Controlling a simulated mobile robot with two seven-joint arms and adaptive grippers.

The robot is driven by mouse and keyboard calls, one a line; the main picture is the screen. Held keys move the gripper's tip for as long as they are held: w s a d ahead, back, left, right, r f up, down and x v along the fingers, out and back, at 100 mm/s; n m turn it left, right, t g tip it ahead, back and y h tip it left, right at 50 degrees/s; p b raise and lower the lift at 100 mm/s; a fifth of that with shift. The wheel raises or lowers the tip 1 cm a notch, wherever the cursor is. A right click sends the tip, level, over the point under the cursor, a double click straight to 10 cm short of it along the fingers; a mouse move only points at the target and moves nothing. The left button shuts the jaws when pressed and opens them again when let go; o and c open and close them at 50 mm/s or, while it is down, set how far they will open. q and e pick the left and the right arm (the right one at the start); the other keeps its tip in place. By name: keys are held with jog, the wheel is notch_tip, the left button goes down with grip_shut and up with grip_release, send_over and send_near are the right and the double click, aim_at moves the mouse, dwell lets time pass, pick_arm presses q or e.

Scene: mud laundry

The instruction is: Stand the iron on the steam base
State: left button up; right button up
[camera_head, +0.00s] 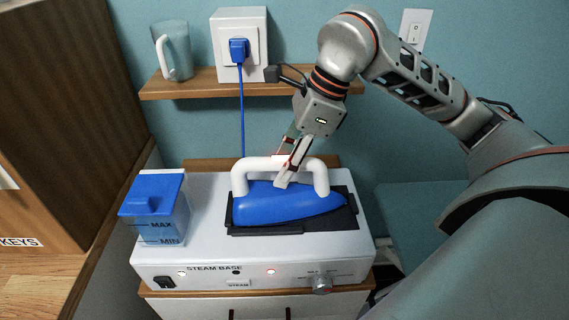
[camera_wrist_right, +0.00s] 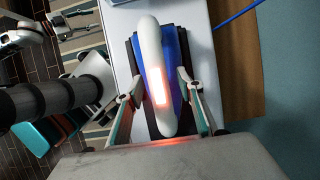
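The blue iron (camera_head: 290,203) with a white arched handle (camera_head: 260,164) lies flat on the black pad (camera_head: 240,229) on top of the white steam base (camera_head: 200,262). My right gripper (camera_head: 285,170) is at the iron's handle. In the right wrist view the open fingers of my right gripper (camera_wrist_right: 158,84) stand on either side of the white handle (camera_wrist_right: 152,55), with a gap visible on each side. The blue body (camera_wrist_right: 170,55) shows beneath the handle. My left gripper is not clearly visible.
A blue-lidded water tank (camera_head: 157,208) stands at the base's left end. A shelf (camera_head: 190,86) behind holds a clear jug (camera_head: 172,52) and a socket box (camera_head: 238,45) with a blue plug and cord. A wooden cabinet (camera_head: 60,110) rises at left.

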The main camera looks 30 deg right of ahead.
jog(key=shift+s+f, duration=0.1)
jog(key=shift+f, duration=0.1)
jog(key=v, duration=1.2)
jog(key=shift+a+r, duration=0.1)
jog(key=shift+a, duration=0.05)
pick_arm(q)
jog(key=shift+g+y, duration=0.3)
jog(key=shift+y, duration=0.2)
jog(key=r+p, duration=0.1)
jog(key=p, duration=0.1)
jog(key=a+r+p, duration=0.1)
jog(key=p, duration=0.1)
jog(key=s+a+r+p, duration=0.1)
jog(key=r+p, duration=0.1)
jog(key=shift+a+p, duration=0.2)
jog(key=shift+p, duration=0.2)
pick_arm(e)
notch_tip(320, 180, up, 7)
pick_arm(q)
jog(key=shift+d+r, duration=0.25)
jog(key=shift+d, duration=0.05)
